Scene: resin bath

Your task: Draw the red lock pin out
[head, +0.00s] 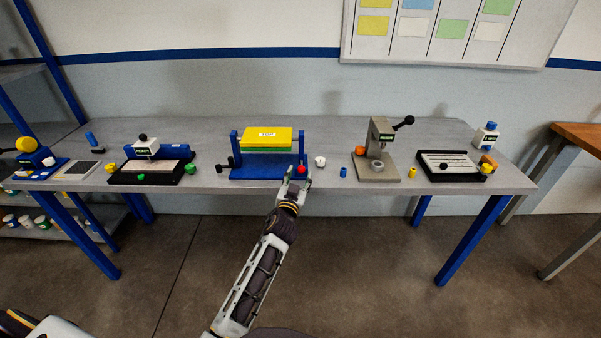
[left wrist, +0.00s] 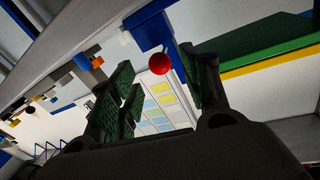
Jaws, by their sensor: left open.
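The red lock pin shows as a round red knob (head: 301,170) at the right upright of the blue stand (head: 262,173). The stand carries a yellow and green block (head: 267,138). My left gripper (head: 297,182) is open at the front right of the stand, close by the knob. In the left wrist view the red knob (left wrist: 159,64) lies ahead between the two open fingers (left wrist: 160,88). I cannot tell whether either finger touches it. The pin's shaft is hidden. My right gripper is not in view.
On the bench (head: 225,195), a white round part (head: 320,161) and a blue cylinder (head: 343,172) stand right of the blue stand. A grey press (head: 378,150) is further right. A black fixture (head: 152,172) is at left. The bench's front edge lies under my left arm.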

